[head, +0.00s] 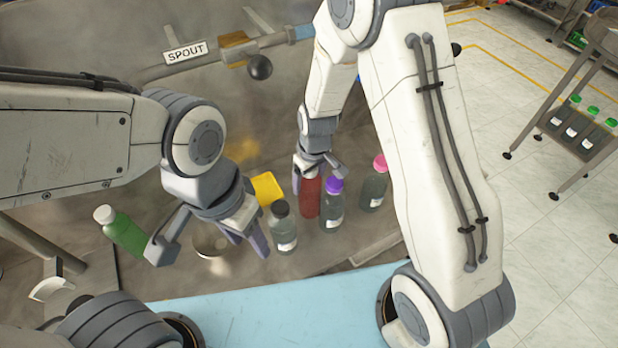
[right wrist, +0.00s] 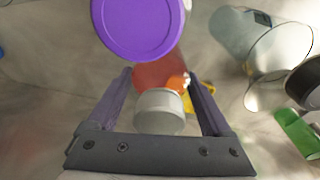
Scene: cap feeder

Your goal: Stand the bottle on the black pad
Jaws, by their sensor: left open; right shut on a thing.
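My right gripper (head: 314,173) is shut on the red bottle (head: 310,198), holding it from above. In the right wrist view the grey cap (right wrist: 158,110) and red body (right wrist: 155,74) of this bottle lie between the fingers. The bottle looks upright; I cannot tell whether its base touches the surface. My left gripper (head: 210,245) is open and empty, its near finger beside the green bottle with a white cap (head: 124,232). I cannot make out the black pad clearly; a dark disc (head: 62,301) shows at the lower left, partly covered.
A purple-capped bottle (head: 332,207) stands close beside the red one, with a pink-capped bottle (head: 374,186) to its right. A black-capped bottle (head: 283,230) stands near my left gripper.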

